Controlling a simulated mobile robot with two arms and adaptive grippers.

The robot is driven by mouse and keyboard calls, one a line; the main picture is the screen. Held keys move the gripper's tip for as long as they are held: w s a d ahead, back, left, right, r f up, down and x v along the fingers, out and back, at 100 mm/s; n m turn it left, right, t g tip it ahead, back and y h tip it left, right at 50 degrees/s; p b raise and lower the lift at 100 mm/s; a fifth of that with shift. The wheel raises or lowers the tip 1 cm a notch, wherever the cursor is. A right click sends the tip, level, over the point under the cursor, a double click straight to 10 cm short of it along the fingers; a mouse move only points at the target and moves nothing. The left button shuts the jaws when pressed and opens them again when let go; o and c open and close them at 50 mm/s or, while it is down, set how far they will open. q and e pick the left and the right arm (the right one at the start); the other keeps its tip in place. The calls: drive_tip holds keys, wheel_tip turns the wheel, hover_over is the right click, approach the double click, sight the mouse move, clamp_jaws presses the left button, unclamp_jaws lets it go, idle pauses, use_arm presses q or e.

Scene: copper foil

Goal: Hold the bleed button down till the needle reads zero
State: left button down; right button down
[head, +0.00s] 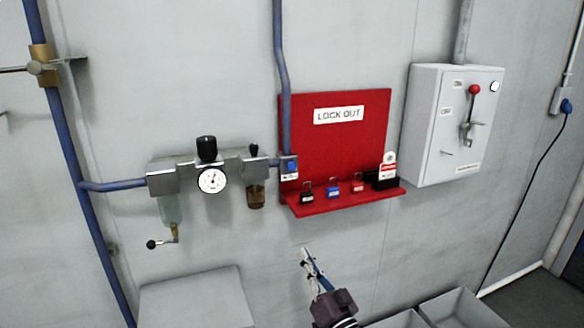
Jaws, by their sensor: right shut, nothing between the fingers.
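The round white gauge (212,181) sits on the front of the air unit on the wall. Its dark needle is too small to read surely. A small block with a blue face (291,166), which looks like the bleed button, is at the unit's right end, by the red board's left edge. A small label is under it. My right gripper (306,252) is shut and empty, below the red shelf and apart from the blue button. My left gripper is not in view.
The red lockout board (338,147) has a shelf (345,205) with several padlocks and a tag. A grey switch box (452,125) is at the right. A blue pipe (283,60) drops to the button block. A grey box top (197,297) and grey bins (462,308) are below.

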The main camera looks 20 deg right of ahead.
sight(291, 166)
drive_tip(key=s+r+m+t, duration=0.2)
drive_tip(key=r+t, duration=0.3)
drive_tip(key=r, duration=1.6)
drive_tip(key=shift+s+r+y, duration=0.25)
drive_tip(key=shift+s+y, duration=0.15)
drive_tip(key=shift+s, duration=0.2)
drive_tip(key=w+b, duration=0.6)
drive_tip(key=w, duration=0.3)
drive_tip(key=shift+a, duration=0.2)
drive_tip(key=shift+w+b, duration=0.35)
drive_tip(key=shift+b, duration=0.25)
